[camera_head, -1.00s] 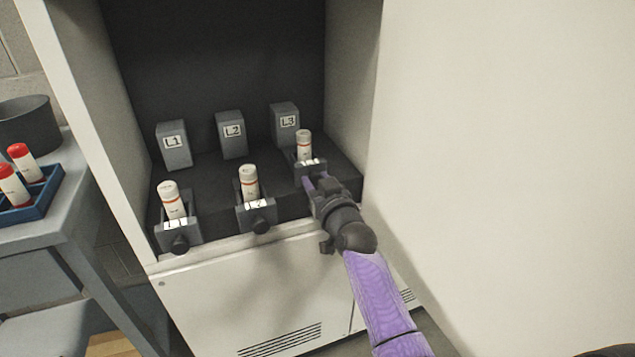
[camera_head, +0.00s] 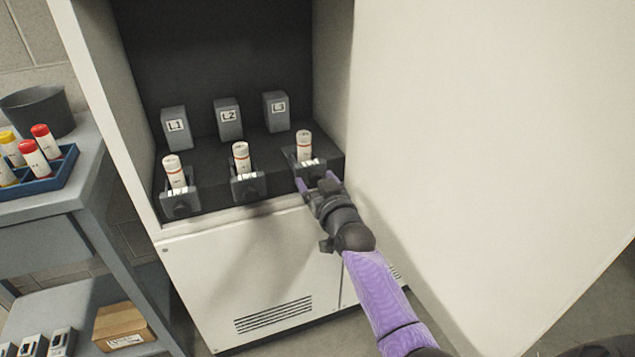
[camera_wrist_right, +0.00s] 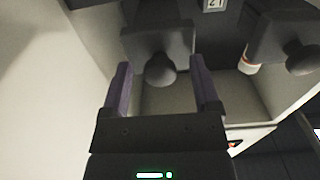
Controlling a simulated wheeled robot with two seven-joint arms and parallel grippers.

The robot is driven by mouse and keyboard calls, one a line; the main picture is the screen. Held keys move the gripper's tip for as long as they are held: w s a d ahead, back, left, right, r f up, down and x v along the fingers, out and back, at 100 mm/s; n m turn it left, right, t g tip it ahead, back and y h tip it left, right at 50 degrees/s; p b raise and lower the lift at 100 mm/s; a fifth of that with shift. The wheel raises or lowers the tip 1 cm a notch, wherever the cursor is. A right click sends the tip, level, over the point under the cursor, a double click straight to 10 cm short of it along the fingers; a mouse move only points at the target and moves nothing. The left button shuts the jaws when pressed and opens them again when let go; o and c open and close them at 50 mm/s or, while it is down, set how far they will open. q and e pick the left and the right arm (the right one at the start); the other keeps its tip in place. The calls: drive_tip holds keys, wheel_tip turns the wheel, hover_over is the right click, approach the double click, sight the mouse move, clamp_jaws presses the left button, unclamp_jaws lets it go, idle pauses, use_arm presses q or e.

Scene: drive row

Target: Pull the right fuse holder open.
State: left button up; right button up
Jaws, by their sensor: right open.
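The right fuse holder (camera_head: 312,168) is a grey block at the right of a row of three in the open cabinet, with a white red-banded fuse (camera_head: 304,146) upright in it. Behind it stands the block marked L3 (camera_head: 277,110). My right gripper (camera_head: 318,183) is open at the front of this holder, one finger to each side. In the wrist view the holder (camera_wrist_right: 158,38) is ahead and its round dark knob (camera_wrist_right: 160,69) lies between the spread fingers (camera_wrist_right: 161,88), with gaps on both sides. My left gripper is not in view.
The middle holder (camera_head: 248,186) and left holder (camera_head: 180,203) also hold fuses. The white cabinet door (camera_head: 440,130) stands open close to the right of my arm. A bench at left carries a blue tray (camera_head: 50,180) of coloured fuses and a dark bin (camera_head: 38,110).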

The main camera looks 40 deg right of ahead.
use_arm(q)
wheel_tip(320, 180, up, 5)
drive_tip(key=p, duration=0.4)
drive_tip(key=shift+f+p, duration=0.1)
drive_tip(key=shift+p, duration=0.3)
use_arm(e)
drive_tip(key=v, duration=1)
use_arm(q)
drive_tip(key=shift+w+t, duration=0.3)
use_arm(e)
drive_tip(key=shift+d, duration=0.1)
